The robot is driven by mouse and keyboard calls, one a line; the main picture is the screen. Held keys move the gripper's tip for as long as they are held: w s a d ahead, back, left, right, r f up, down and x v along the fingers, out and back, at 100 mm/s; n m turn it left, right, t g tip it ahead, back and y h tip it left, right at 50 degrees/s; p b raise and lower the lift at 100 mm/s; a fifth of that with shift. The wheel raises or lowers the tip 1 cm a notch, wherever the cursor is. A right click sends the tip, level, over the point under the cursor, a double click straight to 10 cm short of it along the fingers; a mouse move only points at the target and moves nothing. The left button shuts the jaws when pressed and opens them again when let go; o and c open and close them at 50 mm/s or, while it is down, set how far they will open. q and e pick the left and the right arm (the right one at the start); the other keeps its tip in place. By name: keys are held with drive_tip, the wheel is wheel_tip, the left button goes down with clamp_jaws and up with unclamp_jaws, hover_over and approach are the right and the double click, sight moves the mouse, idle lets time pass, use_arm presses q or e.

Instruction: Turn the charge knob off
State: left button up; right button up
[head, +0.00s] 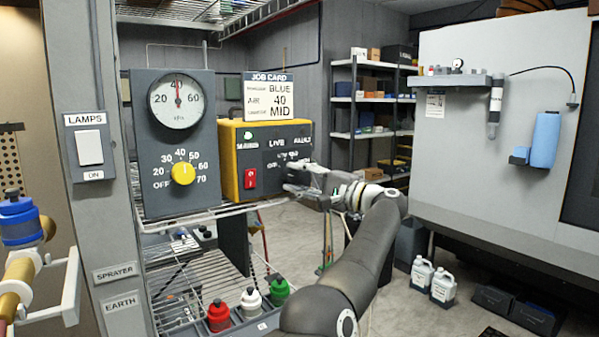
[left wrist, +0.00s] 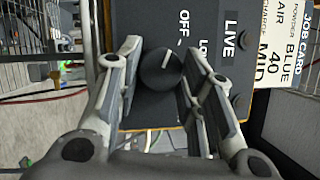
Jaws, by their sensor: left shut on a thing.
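The dark round charge knob (left wrist: 160,73) is on the panel of the yellow-edged control box (head: 237,165). In the left wrist view its white pointer line aims roughly towards the OFF label (left wrist: 184,22), with the LO label (left wrist: 204,49) beside it. My left gripper (head: 302,182) is at the front of the box, its two fingers on either side of the knob and shut on it. The gripper hides the knob in the head view. My right gripper is not in view.
Left of the box stands a grey panel (head: 147,150) with a gauge (head: 177,101) and a yellow dial (head: 183,173). A job card (head: 269,97) stands on top of the box. Several bottles sit on the wire shelf (head: 190,290) below. The floor to the right is partly clear.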

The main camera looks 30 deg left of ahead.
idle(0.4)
use_arm(q)
drive_tip(key=o, duration=1)
